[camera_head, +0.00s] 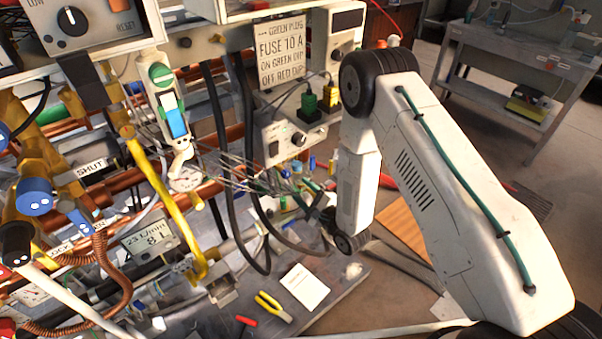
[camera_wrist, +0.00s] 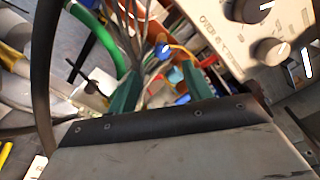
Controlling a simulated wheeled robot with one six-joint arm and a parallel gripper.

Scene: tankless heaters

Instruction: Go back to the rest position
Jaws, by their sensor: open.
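My gripper (camera_wrist: 160,72) shows in the wrist view as two teal fingers standing apart, open, with no object clearly held between them. Thin grey cables and small coloured parts lie beyond the fingers. In the head view my white arm rises from the lower right, bends at a dark joint and drops towards the heater panel. The gripper end is in the clutter left of the lower arm link, partly hidden, and its fingers are hard to make out there. I cannot tell whether the fingers touch the cables.
A grey control box with knobs (camera_wrist: 262,30) is close on the right in the wrist view. Black hoses (camera_head: 214,110), a yellow pipe (camera_head: 160,190) and copper pipes crowd the left.

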